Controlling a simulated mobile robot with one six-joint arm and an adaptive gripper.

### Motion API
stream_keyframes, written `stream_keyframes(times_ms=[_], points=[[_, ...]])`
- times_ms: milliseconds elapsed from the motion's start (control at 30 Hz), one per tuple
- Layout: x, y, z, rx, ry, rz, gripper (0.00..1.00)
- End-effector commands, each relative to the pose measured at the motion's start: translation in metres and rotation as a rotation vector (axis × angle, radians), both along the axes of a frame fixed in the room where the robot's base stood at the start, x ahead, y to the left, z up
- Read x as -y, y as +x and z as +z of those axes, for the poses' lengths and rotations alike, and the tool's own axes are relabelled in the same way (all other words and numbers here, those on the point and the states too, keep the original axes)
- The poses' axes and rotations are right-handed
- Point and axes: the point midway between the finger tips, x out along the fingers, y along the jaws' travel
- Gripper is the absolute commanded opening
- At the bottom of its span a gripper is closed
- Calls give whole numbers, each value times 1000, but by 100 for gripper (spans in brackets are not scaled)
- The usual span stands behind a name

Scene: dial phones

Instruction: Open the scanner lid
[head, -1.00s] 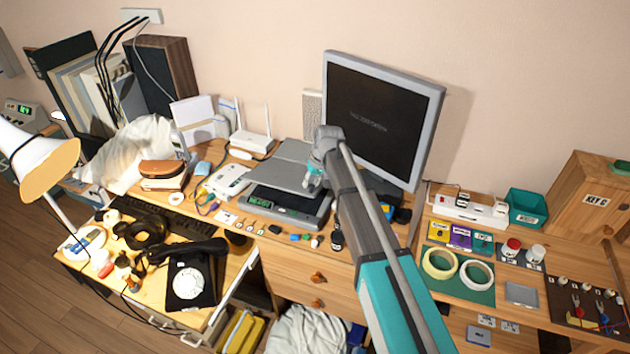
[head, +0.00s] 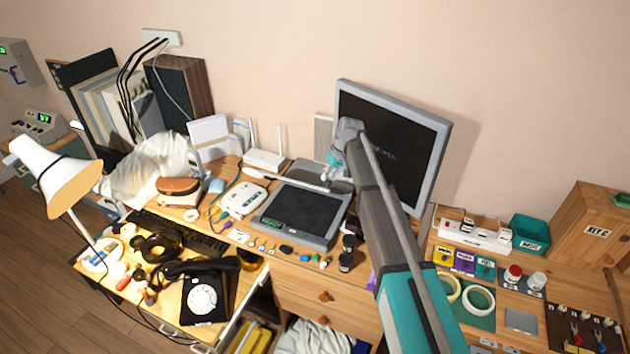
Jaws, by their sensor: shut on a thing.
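The grey scanner (head: 268,238) sits on the desk in front of the monitor. Its dark glass bed (head: 305,210) is uncovered. The scanner lid (head: 312,172) stands raised steeply behind the bed, seen nearly edge-on. My gripper (head: 332,172), grey with teal parts, is at the lid's upper right edge and is shut on it. The fingertips are small here and partly hidden by my own wrist.
The monitor (head: 395,140) stands close behind and right of my gripper. A white router (head: 264,160) and a white device (head: 243,198) stand left of the scanner. Small items and dark jars (head: 346,262) line the desk's front edge.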

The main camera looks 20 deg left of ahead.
Motion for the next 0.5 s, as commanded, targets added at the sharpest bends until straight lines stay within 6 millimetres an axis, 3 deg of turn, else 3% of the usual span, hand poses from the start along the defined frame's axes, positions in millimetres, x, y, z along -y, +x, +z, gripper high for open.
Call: stream_keyframes(times_ms=[33, 100, 433, 500], points=[[8, 19, 9, 13, -18, -10, 0], [9, 32, 15, 14, -17, -10, 0], [11, 76, 28, 14, -17, -6, 0], [10, 70, 26, 13, -15, -3, 12]])
